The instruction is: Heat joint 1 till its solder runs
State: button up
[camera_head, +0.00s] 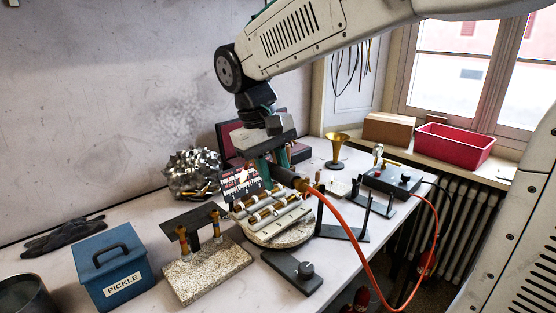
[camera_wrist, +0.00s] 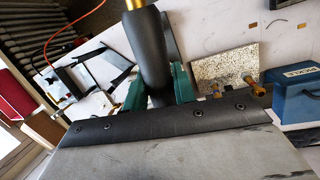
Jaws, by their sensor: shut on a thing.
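My gripper (camera_head: 277,160) is shut on the black handle of a torch (camera_head: 284,175). A brass fitting and an orange hose (camera_head: 350,228) run from its right end. In the wrist view the black torch handle (camera_wrist: 150,45) lies between the green jaws of my gripper (camera_wrist: 157,92). The torch's nozzle is hidden, and I see no flame. Brass tubes (camera_head: 268,212) lie in a pale fixture just below and in front of my gripper, on a round speckled turntable (camera_head: 287,238). I cannot tell which joint is number 1, nor the state of its solder.
A speckled block (camera_head: 208,270) with a dark stand and brass pieces is at front left, beside the blue PICKLE box (camera_head: 115,270). A dark board (camera_head: 240,182) stands behind the fixture.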

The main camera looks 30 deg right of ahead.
aim_at(278, 166)
notch_tip(278, 166, down, 9)
jog(key=w, duration=0.2)
jog(key=shift+w+a, duration=0.15)
jog(key=shift+w, duration=0.1)
dwell(2.2)
jog(key=s+r, duration=0.1)
jog(key=r, duration=0.3)
jog(key=s+r, duration=0.1)
jog(key=r, duration=0.3)
jog(key=s+r, duration=0.1)
jog(key=r, duration=0.2)
jog(key=shift+s+d+r, duration=0.2)
jog(key=shift+s+r, duration=0.15)
jog(key=shift+r, duration=0.05)
